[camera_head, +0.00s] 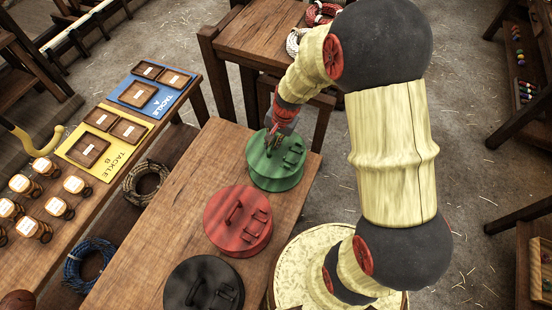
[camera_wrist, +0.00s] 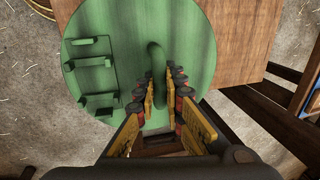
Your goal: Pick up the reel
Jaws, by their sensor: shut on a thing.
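Several small wooden reels (camera_head: 47,168) with white labelled faces sit on the left bench, far from my gripper. My gripper (camera_head: 274,137) is at the green round lid (camera_head: 275,172) on the middle table. In the wrist view the fingers (camera_wrist: 160,84) are shut on the lid's upright curved handle (camera_wrist: 157,56). The green lid (camera_wrist: 200,40) fills much of that view, with small brackets on its left side. No reel shows in the wrist view. Whether the lid rests on something or is raised is hard to tell.
A red lid (camera_head: 226,212) and a black lid (camera_head: 187,271) sit on the middle table (camera_head: 165,220). The left bench has a blue TACKLE A board (camera_head: 181,84) and a yellow TACKLE B board (camera_head: 130,157) with small wooden trays. Rope coils (camera_head: 135,181) lie below it.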

